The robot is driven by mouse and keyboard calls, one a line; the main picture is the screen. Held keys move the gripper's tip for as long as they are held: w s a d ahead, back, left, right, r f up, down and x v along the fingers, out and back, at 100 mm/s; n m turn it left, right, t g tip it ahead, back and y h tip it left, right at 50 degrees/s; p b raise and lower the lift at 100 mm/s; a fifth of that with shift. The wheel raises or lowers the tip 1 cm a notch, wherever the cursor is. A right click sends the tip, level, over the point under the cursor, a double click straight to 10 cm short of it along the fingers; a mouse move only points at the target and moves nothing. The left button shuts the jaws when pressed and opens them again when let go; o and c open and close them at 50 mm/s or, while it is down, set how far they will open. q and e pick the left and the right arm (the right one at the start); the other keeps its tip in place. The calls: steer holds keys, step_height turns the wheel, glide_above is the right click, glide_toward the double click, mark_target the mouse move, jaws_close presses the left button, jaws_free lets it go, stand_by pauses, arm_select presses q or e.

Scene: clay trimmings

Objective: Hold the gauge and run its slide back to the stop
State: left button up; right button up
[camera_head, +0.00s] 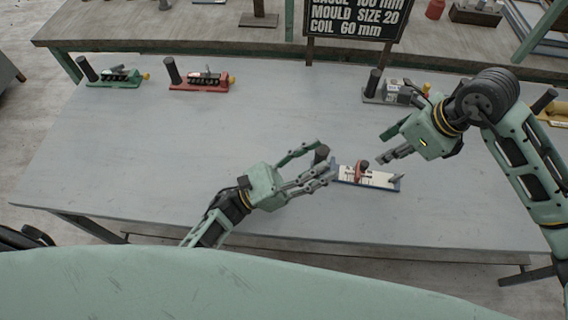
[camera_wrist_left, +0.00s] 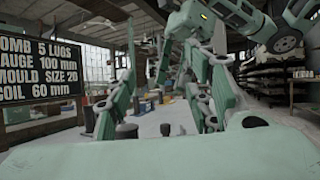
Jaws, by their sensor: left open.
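The gauge (camera_head: 378,181) lies near the front middle of the grey table in the head view. It has a white face with dark marks, blue edges, a red slide (camera_head: 361,172) near its middle and a small grey upright piece at its right end. A dark upright post (camera_head: 321,153) stands at its left end. My left gripper (camera_head: 323,163) is open, its fingers on either side of the post; contact is unclear. In the left wrist view its fingers (camera_wrist_left: 165,105) are spread, with dark knobs between them. My right gripper (camera_head: 384,146) is open and empty above and right of the gauge.
A green tool (camera_head: 120,80), a red tool (camera_head: 205,82) and a grey tool (camera_head: 385,94) stand along the table's far side. A black sign (camera_head: 358,18) stands behind; it also shows in the left wrist view (camera_wrist_left: 40,72). The table's left and middle are clear.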

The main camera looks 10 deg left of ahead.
arm_select(q)
steer(key=w+a+f+g+y, duration=0.1)
steer(key=a+f, duration=0.1)
steer(key=f, duration=0.1)
steer(key=w+a+f+g+y, duration=0.1)
steer(key=a+f+y, duration=0.1)
steer(key=a+f, duration=0.1)
steer(key=w+a+f+m+g+y, duration=0.1)
steer(key=a+f, duration=0.1)
steer(key=f, duration=0.1)
steer(key=shift+w+a+f, duration=0.1)
steer(key=shift+w+a, duration=0.05)
steer(key=shift+a, duration=0.05)
steer(key=shift+d+f+g, duration=0.15)
steer(key=shift+d+g, duration=0.1)
steer(key=shift+g, duration=0.05)
steer(key=x, duration=0.7)
steer(key=shift+d+f, duration=0.15)
steer(key=shift+c, duration=0.3)
jaws_close()
arm_select(e)
steer(key=shift+c, duration=0.4)
